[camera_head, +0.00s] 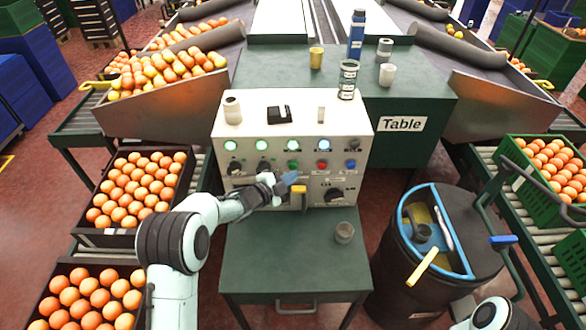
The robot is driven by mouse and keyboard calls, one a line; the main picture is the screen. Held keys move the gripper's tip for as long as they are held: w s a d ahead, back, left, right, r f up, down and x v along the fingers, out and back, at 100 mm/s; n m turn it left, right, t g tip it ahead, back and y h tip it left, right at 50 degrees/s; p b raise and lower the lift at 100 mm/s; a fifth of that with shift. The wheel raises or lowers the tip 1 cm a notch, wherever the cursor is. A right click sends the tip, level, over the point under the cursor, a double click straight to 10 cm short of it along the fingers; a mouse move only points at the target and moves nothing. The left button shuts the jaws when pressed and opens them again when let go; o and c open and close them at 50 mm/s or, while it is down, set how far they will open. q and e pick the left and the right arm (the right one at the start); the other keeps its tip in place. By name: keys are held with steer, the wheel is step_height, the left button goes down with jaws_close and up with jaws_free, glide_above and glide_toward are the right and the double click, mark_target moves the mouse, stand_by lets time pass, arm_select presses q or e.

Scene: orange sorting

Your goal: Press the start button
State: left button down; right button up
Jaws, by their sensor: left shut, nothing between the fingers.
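The control panel (250,185) is a pale box standing on the green table. Its upper row has several lit green lamps and a dark one. Below are dark knobs, a green button (293,164), a red button (322,164) and a blue button (351,164). Their labels are too small to read, so I cannot tell which is marked start. My left gripper (290,178) is shut and empty, its bluish fingertips just below the green button in the picture. I cannot tell whether they touch the panel. My right gripper is out of frame.
A small grey cup (344,232) stands on the table in front. A dark barrel (400,265) stands at right; orange crates (108,238) line the left.

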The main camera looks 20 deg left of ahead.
arm_select(q)
steer(key=s+b, duration=0.2)
steer(key=s+d+b, duration=0.1)
steer(key=s, duration=0.2)
steer(key=shift+d+b, duration=0.2)
steer(key=shift+b, duration=0.15)
steer(key=shift+w, duration=0.1)
stand_by(0.5)
